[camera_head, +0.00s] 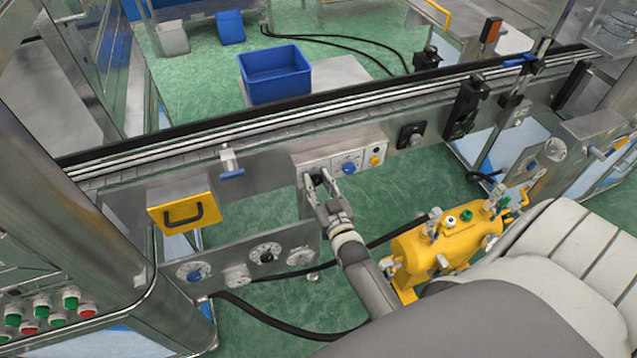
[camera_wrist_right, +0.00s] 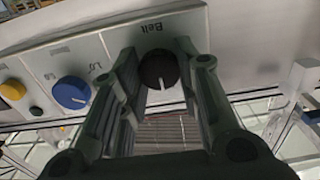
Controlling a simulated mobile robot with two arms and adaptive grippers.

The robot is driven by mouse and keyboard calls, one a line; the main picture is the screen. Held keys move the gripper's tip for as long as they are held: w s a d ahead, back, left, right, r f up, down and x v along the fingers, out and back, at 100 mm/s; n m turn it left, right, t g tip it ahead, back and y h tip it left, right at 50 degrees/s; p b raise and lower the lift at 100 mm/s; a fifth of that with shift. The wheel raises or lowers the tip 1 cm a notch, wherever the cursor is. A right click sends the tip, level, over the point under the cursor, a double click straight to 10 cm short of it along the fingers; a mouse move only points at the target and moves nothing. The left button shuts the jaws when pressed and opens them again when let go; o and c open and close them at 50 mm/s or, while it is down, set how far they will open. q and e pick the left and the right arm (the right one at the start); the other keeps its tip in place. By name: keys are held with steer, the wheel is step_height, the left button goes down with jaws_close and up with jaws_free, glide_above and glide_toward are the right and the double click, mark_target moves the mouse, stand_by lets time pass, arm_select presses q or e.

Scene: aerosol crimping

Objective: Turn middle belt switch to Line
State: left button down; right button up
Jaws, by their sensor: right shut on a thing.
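The belt switch is a round black knob (camera_wrist_right: 159,69) with a white pointer line, under the label "Belt" on a light panel (camera_wrist_right: 115,38). In the right wrist view it sits between the fingers of my right gripper (camera_head: 317,181), which is shut on it. The pointer line points toward the lower edge of that view. Line and other position marks around the knob are hidden or unreadable. My left gripper is not in view.
A blue knob (camera_head: 348,169) and a yellow button (camera_head: 376,161) sit to the right on the same panel. The conveyor rail (camera_head: 300,118) runs above. A yellow tank (camera_head: 445,247) with fittings stands to the right of my right forearm. Black cables cross the green floor.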

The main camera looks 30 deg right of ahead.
steer(key=shift+r, duration=0.1)
stand_by(0.3)
steer(key=o, duration=1)
steer(key=v, duration=1.2)
